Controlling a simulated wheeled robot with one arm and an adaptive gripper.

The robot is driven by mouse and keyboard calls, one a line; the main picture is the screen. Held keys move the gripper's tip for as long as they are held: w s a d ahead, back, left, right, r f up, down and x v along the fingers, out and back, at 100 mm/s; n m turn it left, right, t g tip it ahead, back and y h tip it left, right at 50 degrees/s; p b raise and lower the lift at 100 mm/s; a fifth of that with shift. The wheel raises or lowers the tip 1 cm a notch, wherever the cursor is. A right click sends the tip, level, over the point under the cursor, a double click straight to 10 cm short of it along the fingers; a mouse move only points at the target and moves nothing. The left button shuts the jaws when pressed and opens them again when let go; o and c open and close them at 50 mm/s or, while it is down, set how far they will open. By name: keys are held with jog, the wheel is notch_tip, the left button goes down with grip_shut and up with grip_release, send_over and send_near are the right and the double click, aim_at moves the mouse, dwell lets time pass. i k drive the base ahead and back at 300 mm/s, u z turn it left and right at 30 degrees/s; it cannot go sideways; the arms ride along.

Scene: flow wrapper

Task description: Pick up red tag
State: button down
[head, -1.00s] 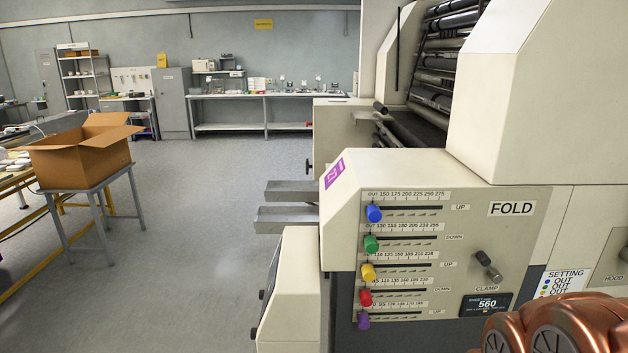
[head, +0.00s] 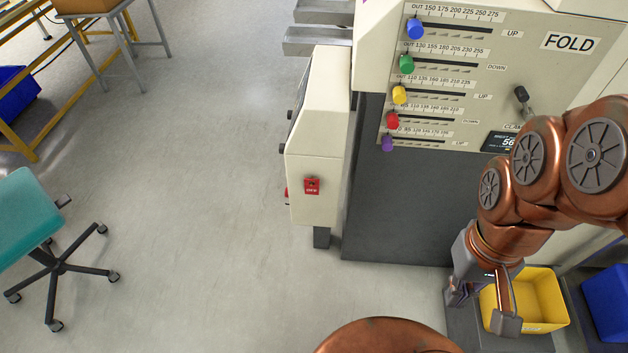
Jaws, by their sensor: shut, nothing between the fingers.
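A small red tag-like piece (head: 312,186) with white lettering that seems to read OFF is on the front face of the low cream cabinet at the left end of the machine. I cannot tell whether it hangs there or is fixed. My gripper (head: 486,306) is at the lower right, pointing down in front of a yellow bin, well to the right of and below the red piece. It is shut and empty. My copper-coloured arm covers part of the machine's right side.
The fold panel (head: 462,75) has coloured knobs, including a red one (head: 392,121). The yellow bin (head: 545,300) and a blue bin (head: 608,300) stand at the lower right. A teal chair (head: 25,220) is at the left. The floor between chair and machine is clear.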

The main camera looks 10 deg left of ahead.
aim_at(314, 190)
jog(key=u, duration=2.95)
jog(key=k, duration=0.6)
jog(key=u, duration=0.05)
